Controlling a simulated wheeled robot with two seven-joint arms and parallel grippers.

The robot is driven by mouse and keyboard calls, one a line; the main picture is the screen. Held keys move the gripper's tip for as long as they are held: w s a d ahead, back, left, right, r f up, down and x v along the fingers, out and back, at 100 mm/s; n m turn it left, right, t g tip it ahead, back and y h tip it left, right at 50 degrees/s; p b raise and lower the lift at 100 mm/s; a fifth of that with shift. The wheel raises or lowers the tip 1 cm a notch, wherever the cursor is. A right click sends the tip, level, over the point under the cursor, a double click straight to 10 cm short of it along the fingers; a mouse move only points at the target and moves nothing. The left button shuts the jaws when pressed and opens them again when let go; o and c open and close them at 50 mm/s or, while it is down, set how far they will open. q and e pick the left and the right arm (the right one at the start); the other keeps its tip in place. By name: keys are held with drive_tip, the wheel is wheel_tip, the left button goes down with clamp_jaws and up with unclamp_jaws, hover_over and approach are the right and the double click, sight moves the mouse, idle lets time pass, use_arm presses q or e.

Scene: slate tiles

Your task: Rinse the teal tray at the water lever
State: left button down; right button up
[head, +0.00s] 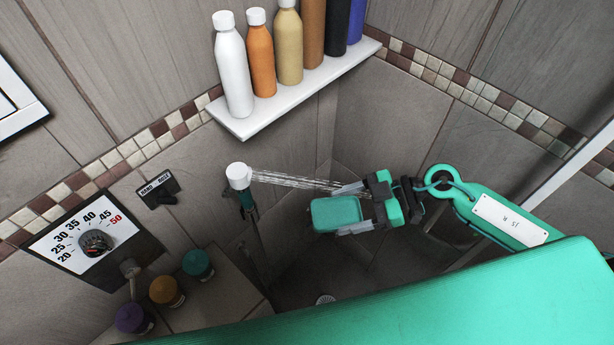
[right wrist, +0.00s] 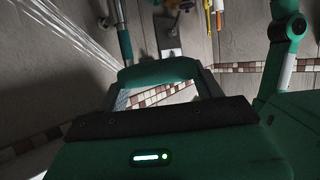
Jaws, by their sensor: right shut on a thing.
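The teal tray (head: 334,214) is held out in the middle of the shower corner, and its edge also shows in the right wrist view (right wrist: 158,72). My right gripper (head: 352,205) is shut on the tray. Water (head: 298,181) runs from the white shower head (head: 238,176) at the left across to the gripper and the tray's upper side; I cannot tell how much lands on the tray. A dark lever (head: 166,196) sits on a small labelled wall plate, left of the shower head and apart from my gripper. My left gripper is not in view.
A white shelf (head: 290,98) with several bottles is above. A temperature dial (head: 95,242) is on the left wall. Purple, orange and teal jars (head: 197,264) stand on a ledge at lower left. A drain (head: 325,299) shows in the floor below.

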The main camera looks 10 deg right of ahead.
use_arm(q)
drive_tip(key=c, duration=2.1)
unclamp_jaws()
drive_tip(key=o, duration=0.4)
use_arm(e)
drive_tip(key=shift+s, duration=0.1)
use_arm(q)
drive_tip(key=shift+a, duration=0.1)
